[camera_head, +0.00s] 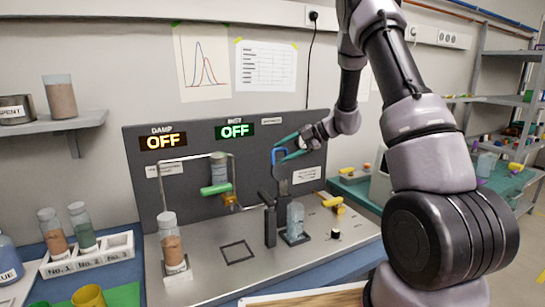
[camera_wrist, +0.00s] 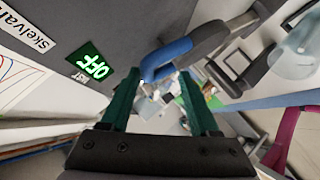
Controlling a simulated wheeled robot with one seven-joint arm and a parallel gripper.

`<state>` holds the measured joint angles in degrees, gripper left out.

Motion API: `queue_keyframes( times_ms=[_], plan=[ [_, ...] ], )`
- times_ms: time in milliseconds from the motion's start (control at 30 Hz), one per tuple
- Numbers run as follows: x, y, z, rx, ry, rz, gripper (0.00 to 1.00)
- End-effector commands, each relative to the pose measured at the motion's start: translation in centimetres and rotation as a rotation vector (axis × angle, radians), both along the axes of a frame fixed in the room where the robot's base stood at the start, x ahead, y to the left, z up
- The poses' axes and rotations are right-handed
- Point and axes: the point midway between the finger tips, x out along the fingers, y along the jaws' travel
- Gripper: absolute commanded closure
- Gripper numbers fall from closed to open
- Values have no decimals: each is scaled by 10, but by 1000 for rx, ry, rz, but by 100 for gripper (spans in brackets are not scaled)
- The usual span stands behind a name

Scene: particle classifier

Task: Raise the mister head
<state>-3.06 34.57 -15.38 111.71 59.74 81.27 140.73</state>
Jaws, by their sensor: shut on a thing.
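In the wrist view, the blue handle (camera_wrist: 166,60) lies across the space between the fingertips, and the grey arm (camera_wrist: 210,38) runs off to the upper right. My gripper (camera_head: 277,151) reaches in from the right with its teal fingers at the handle. It is shut on the blue handle, with the fingers well apart (camera_wrist: 158,74). The exact contact is partly hidden.
A clear glass vessel (camera_head: 295,218) stands below the mister head beside a black post (camera_head: 270,226). Both the DAMP (camera_head: 163,141) and MIST (camera_head: 235,131) displays read OFF. A filled jar (camera_head: 170,238) stands at the left. A yellow handle (camera_head: 332,203) is at the right.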

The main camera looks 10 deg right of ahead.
Motion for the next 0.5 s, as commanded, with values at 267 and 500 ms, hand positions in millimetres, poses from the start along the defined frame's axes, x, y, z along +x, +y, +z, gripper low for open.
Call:
queue_keyframes(
  times_ms=[267, 500],
  plan=[
    [-14, -41, 27, 6, 0, -3, 50],
    [-19, -48, 34, 10, 2, 1, 50]
  ],
)
